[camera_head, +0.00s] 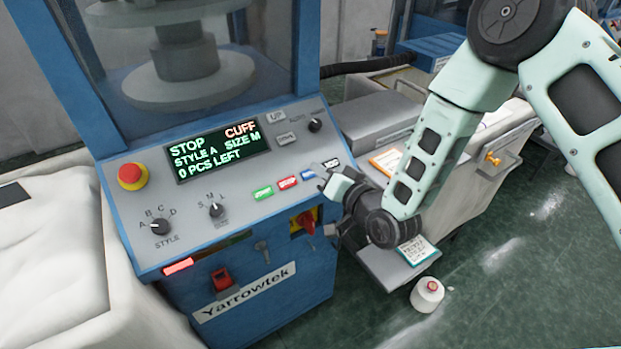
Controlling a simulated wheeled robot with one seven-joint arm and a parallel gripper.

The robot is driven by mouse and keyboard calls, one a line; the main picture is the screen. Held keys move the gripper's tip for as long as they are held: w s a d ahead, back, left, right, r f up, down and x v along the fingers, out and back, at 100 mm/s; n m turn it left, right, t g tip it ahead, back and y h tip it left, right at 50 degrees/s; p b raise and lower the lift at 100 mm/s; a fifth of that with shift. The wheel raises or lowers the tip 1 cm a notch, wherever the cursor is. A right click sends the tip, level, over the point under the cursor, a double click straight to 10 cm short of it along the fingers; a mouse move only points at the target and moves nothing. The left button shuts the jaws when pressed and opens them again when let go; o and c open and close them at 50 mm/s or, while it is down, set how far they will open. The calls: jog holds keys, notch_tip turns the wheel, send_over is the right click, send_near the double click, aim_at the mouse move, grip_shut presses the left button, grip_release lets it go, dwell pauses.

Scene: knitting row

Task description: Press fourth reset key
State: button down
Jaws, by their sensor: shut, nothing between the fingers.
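The display (218,150) reads STOP, CUFF, STYLE A, SIZE M, 0 PCS LEFT.
A red emergency button (132,176) is at the panel's left. The style knob (160,226) and size knob (217,210) sit below the display. A red-and-yellow switch (305,222) is below the keys. A white bin (480,180) stands right, beyond my arm.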

jog(key=shift+w+a+f+b, duration=0.3)
jog(key=shift+w+f+b, duration=0.15)
jog(key=shift+f, duration=0.25)
jog(key=shift+f, duration=0.1)
dwell(1.5)
jog(key=shift+w+a+f+b, duration=0.15)
jog(key=shift+w+f+b, duration=0.1)
jog(key=shift+b, duration=0.2)
jog(key=shift+w+a+f+b, duration=0.15)
jog(key=shift+f+b, duration=0.1)
jog(key=shift+b, duration=0.15)
dwell(0.5)
dwell(0.4)
jog(key=shift+s+d+r+p, duration=0.3)
jog(key=shift+s+r, duration=0.1)
jog(key=shift+r, duration=0.2)
jog(key=shift+s+d+r+p, duration=0.35)
jog(key=shift+s+r, duration=0.1)
jog(key=shift+r, duration=0.2)
jog(key=shift+s+d+r+p, duration=0.2)
jog(key=shift+s+r+p, duration=0.2)
jog(key=shift+r, duration=0.3)
jog(key=shift+s+d+r+p, duration=0.35)
jog(key=shift+s+r, duration=0.1)
jog(key=shift+r, duration=0.2)
